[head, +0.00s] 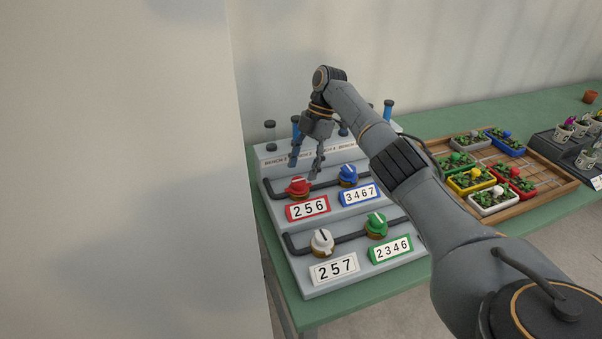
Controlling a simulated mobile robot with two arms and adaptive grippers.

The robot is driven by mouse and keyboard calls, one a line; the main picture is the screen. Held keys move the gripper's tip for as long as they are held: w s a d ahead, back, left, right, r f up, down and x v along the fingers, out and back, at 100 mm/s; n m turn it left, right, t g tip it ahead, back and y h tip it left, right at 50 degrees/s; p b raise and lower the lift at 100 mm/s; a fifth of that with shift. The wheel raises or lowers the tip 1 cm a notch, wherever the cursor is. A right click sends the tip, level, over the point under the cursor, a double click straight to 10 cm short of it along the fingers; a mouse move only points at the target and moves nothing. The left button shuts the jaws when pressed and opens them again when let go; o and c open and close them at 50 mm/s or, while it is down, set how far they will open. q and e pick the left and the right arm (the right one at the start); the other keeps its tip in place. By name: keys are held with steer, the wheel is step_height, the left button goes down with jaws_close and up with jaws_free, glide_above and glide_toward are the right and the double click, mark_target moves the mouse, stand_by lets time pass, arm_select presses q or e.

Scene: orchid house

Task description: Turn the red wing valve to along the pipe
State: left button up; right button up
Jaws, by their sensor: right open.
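The red wing valve (298,187) sits on a dark pipe at the upper left of the grey stepped valve panel (352,260), above a red-framed label reading 256. The exact angle of its wing is hard to tell at this size. My right gripper (305,172) reaches in from the right and points down just above and behind the red valve. Its fingers are apart with nothing between them. It appears clear of the valve, though the gap is hard to judge. My left gripper is out of view.
A blue valve (348,175), a white valve (321,241) and a green valve (376,225) share the panel. A wooden tray (533,196) of planted pots lies to the right on the green bench (470,112). A wall fills the left.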

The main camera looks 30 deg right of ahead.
steer(key=shift+v, duration=2.3)
steer(key=shift+r, duration=0.1)
